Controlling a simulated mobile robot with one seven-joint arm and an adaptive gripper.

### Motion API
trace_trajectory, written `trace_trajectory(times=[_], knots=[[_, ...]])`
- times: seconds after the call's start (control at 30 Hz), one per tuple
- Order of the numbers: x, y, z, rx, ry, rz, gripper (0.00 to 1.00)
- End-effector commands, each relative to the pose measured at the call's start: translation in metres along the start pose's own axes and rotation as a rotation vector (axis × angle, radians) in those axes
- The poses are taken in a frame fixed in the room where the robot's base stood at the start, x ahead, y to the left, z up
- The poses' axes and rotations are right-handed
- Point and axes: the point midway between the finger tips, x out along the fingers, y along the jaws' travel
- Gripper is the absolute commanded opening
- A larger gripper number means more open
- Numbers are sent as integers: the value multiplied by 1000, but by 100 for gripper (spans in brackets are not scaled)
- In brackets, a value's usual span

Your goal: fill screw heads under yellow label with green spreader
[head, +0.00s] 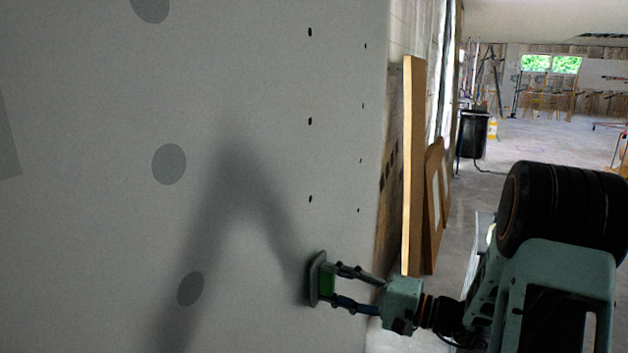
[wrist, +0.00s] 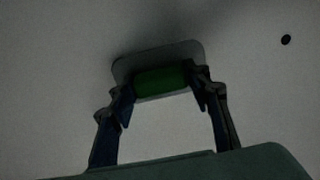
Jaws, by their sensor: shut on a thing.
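My gripper (head: 340,285) is shut on the green spreader (head: 327,283), with its flat grey plate facing the wall panel (head: 250,60). The plate is at or very near the panel surface; I cannot tell if it touches. In the wrist view the green spreader (wrist: 160,80) sits between the two fingers. Dark screw heads (head: 310,121) run in two vertical columns up the panel above the spreader. One dark screw head (wrist: 286,40) shows right of the plate in the wrist view. No yellow label is visible on the panel.
Round grey patches (head: 169,164) mark the panel's left part. The panel ends at a right edge, beyond which wooden boards (head: 413,160) lean. A black bin (head: 473,133) stands farther back on open floor.

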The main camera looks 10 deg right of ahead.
Motion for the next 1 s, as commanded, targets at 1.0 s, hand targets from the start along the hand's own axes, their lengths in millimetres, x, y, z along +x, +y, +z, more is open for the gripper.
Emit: trace_trajectory(times=[1.0], knots=[[8, 0, 0, 0, -1, 0, 19]])
